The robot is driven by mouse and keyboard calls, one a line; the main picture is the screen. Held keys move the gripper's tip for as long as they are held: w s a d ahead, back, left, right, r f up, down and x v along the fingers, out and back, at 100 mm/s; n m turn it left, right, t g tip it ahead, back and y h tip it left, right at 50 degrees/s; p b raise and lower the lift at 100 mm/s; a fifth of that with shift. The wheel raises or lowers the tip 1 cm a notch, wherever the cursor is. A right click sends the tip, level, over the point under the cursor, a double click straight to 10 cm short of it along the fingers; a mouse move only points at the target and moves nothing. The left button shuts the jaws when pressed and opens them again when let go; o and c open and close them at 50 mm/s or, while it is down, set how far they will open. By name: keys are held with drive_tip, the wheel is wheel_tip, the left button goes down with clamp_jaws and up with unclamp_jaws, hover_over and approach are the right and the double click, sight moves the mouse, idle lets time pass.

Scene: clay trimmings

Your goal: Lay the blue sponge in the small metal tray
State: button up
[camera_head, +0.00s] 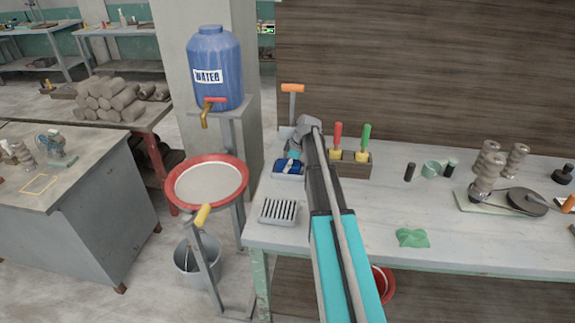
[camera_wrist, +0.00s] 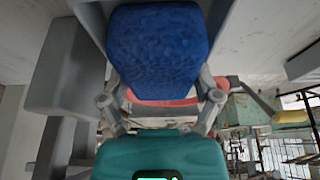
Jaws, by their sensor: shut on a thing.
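The blue sponge (camera_head: 286,166) is at the back left of the workbench, at the end of my arm. In the wrist view the sponge (camera_wrist: 158,48) fills the space between the two fingers of my gripper (camera_wrist: 160,92), which is shut on it. In the head view my gripper (camera_head: 294,157) partly covers the sponge. A small metal tray (camera_head: 287,177) shows directly below the sponge. I cannot tell whether the sponge touches the tray floor or hangs just above it.
A ribbed grey rack (camera_head: 278,211) lies in front of the tray. A wooden holder (camera_head: 352,165) with red- and green-handled tools stands to the right of my arm. A green cloth-like piece (camera_head: 412,238) lies near the front edge. A red-rimmed basin (camera_head: 207,184) stands left of the bench.

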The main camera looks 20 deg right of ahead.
drive_tip(key=o, duration=0.8)
drive_tip(key=shift+a, duration=0.1)
